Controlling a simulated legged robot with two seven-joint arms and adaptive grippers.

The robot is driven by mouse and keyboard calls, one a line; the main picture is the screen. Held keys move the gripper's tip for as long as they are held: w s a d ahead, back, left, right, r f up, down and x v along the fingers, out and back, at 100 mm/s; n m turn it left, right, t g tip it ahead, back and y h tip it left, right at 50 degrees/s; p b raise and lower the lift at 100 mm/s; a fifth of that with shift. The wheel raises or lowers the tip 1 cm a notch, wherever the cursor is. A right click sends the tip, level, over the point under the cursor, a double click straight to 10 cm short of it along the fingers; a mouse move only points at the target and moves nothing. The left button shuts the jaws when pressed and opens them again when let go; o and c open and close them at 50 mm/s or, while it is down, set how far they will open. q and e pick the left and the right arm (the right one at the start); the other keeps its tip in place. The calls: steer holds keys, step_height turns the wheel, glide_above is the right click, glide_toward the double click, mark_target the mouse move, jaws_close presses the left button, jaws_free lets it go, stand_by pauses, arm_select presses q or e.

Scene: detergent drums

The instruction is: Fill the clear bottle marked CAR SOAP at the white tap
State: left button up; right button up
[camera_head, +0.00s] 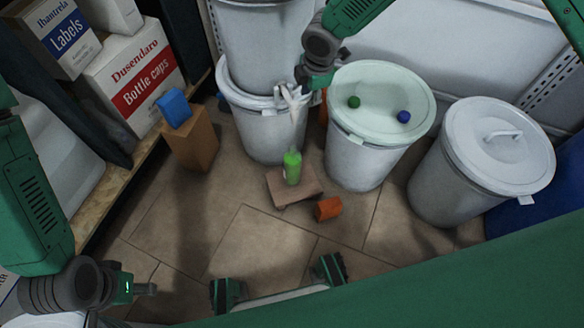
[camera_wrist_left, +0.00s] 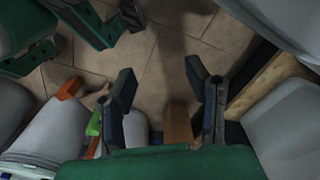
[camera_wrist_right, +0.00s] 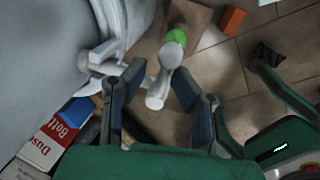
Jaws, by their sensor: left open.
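A bottle (camera_head: 292,168) that looks green stands upright on a flat brown block (camera_head: 313,186) on the floor. Its marking is too small to read. The white tap (camera_head: 282,98) is on the front of a drum, above the bottle. A pale streak runs from the tap toward the bottle; I cannot tell whether it is liquid. My right gripper (camera_head: 299,84) is at the tap. In the right wrist view the white tap (camera_wrist_right: 162,82) lies between my right fingers; their grip is unclear. My left gripper (camera_wrist_left: 160,85) is open and empty, away at the lower left.
A pale drum (camera_head: 368,157) with a green and a blue ball on top stands right of the tap's drum (camera_head: 265,135). A lidded drum (camera_head: 460,185) is further right. An orange block (camera_head: 328,208) lies by the bottle. A brown box (camera_head: 190,140) stands left. The front floor is clear.

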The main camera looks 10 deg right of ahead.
arm_select(q)
steer(key=shift+w+d, duration=0.15)
arm_select(e)
steer(key=shift+w+d+f, duration=0.15)
steer(key=shift+d+f, duration=0.05)
steer(key=shift+d, duration=0.35)
arm_select(q)
steer(key=shift+d+r, duration=0.1)
steer(key=shift+d, duration=0.05)
arm_select(e)
steer(key=shift+r, duration=0.1)
steer(key=shift+a, duration=0.1)
steer(key=shift+a, duration=0.1)
arm_select(q)
steer(key=shift+a+r, duration=0.15)
steer(key=shift+a, duration=0.1)
arm_select(e)
steer(key=shift+w+a, duration=0.1)
steer(key=shift+a, duration=0.1)
steer(key=o, duration=0.4)
arm_select(q)
steer(key=shift+d, duration=0.1)
arm_select(e)
steer(key=shift+d, duration=0.1)
arm_select(q)
steer(key=shift+r+p, duration=0.15)
steer(key=shift+p, duration=0.25)
arm_select(e)
steer(key=shift+r, duration=0.15)
